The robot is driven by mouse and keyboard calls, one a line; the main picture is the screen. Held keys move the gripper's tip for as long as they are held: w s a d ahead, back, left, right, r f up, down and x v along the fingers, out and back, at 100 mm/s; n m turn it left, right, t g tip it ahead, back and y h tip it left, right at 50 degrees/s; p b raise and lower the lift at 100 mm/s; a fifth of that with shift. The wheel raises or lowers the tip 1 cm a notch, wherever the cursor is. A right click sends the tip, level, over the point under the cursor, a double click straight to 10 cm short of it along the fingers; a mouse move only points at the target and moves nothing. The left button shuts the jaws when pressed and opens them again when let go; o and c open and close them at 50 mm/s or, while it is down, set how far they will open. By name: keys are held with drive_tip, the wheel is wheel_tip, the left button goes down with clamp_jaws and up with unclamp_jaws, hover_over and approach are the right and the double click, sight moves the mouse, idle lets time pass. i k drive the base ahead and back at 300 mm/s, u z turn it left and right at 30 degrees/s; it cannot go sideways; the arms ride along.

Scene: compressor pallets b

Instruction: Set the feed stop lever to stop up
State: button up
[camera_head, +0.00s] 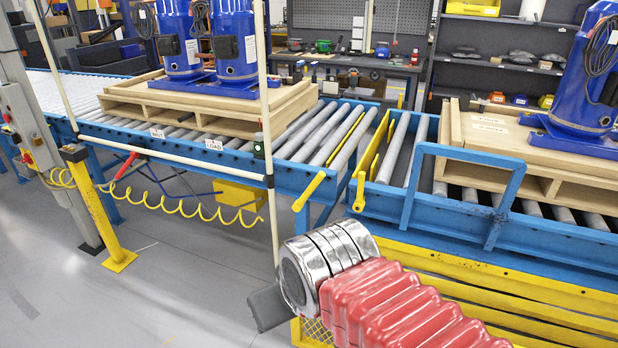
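Two yellow levers show at the gap between the conveyor sections; no readable label tells which is the feed stop lever. One yellow lever (309,192) slants down and left from the left section's end. The other yellow lever (360,191) hangs down at the right section's corner, near a yellow slotted bar (371,152) between rollers. My arm, red bellows and chrome, enters from the bottom right. Part of my gripper (268,308), a dark grey piece, shows below the levers, apart from them; its fingertips cannot be made out.
Blue compressors (235,45) stand on a wooden pallet (180,118) on the left rollers. Another pallet (500,150) is on the right. A white bar frame (170,152), blue hoop guard (465,155), yellow post (97,205) and coiled yellow hose (185,208) stand in front. Floor at lower left is clear.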

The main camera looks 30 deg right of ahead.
sight(296, 206)
drive_tip(key=z, duration=0.05)
drive_tip(key=i, duration=1)
drive_tip(key=u, duration=0.05)
